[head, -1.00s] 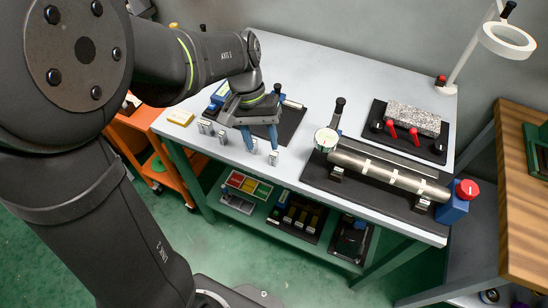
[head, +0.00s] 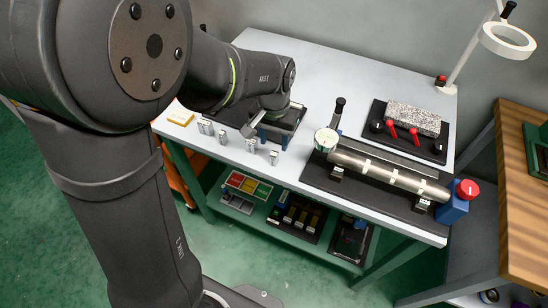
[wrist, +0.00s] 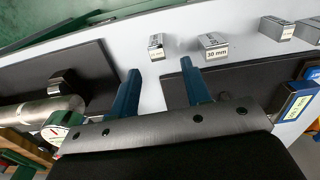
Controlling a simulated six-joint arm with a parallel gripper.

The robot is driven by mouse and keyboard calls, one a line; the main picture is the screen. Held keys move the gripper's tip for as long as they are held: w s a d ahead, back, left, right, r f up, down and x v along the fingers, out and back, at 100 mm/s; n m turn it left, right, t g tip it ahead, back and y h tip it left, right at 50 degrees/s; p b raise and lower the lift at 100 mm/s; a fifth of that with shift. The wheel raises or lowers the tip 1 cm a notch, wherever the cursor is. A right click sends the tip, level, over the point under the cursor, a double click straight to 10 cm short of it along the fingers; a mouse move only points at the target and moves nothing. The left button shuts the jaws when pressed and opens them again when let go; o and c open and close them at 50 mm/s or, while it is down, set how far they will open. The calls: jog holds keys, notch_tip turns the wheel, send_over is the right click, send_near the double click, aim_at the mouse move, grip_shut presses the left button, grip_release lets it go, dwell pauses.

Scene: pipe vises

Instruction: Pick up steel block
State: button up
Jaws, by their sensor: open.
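Several small steel blocks stand in a row near the table's front left edge. In the wrist view one block (wrist: 213,46) is labelled 30 mm, and a narrower block (wrist: 156,46) beside it has a label too small to read. In the head view I see the row's right-end block (head: 273,157) and another block (head: 251,145). My gripper (wrist: 162,88) is open, its two blue fingers apart with nothing between them. The blocks lie beyond its fingertips. In the head view my gripper (head: 273,138) is partly hidden by my arm.
A steel pipe (head: 390,173) lies clamped on a black base to the right, with a round gauge (head: 326,140) at its left end. A granite block (head: 413,118) sits behind it. A yellow item (head: 181,118) lies at the left edge. The table's back middle is clear.

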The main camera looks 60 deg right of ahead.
aim_at(274, 154)
jog(key=shift+s+a+f, duration=0.1)
jog(key=shift+a+f, duration=0.05)
jog(key=shift+f, duration=1.3)
jog(key=shift+s+a+f, duration=0.1)
jog(key=shift+a+f, duration=0.05)
jog(key=shift+f, duration=1.25)
grip_shut()
